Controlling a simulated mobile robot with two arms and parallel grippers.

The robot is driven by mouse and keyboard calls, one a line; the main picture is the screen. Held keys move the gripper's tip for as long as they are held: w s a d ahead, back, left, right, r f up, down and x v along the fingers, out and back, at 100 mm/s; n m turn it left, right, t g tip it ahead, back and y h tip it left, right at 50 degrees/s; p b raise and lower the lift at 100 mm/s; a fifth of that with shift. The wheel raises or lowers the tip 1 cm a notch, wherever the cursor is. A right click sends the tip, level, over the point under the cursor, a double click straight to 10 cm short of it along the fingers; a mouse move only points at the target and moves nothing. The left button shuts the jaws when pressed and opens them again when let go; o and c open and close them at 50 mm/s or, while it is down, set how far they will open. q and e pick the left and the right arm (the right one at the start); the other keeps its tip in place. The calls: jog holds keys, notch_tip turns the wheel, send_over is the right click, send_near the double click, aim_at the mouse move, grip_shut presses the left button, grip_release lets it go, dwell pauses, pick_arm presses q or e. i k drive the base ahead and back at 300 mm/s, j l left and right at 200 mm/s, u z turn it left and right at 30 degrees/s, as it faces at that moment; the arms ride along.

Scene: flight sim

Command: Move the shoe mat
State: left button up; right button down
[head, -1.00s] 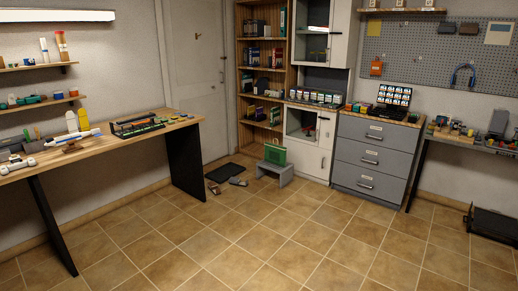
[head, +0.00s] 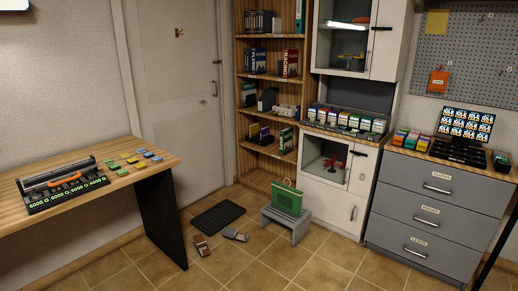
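The shoe mat (head: 218,218), a dark ribbed rectangle, lies flat on the tiled floor in front of the door, between the workbench leg and the bookshelf. A brown shoe-like item (head: 202,245) lies on the floor just in front of it. A grey shoe-like item (head: 235,234) lies at its front right. Both appear to be off the mat. Neither of my grippers is in view.
A grey stool (head: 286,222) carrying a green case (head: 287,199) stands right of the mat. The wooden workbench (head: 90,192) with a dark leg (head: 162,219) is on the left. A bookshelf (head: 268,177), white cabinet and grey drawers (head: 436,212) line the back. Floor in front is clear.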

aim_at(216, 218)
jog(key=i, duration=1.25)
jog(key=i+l+u, duration=0.1)
jog(key=i, duration=1.1)
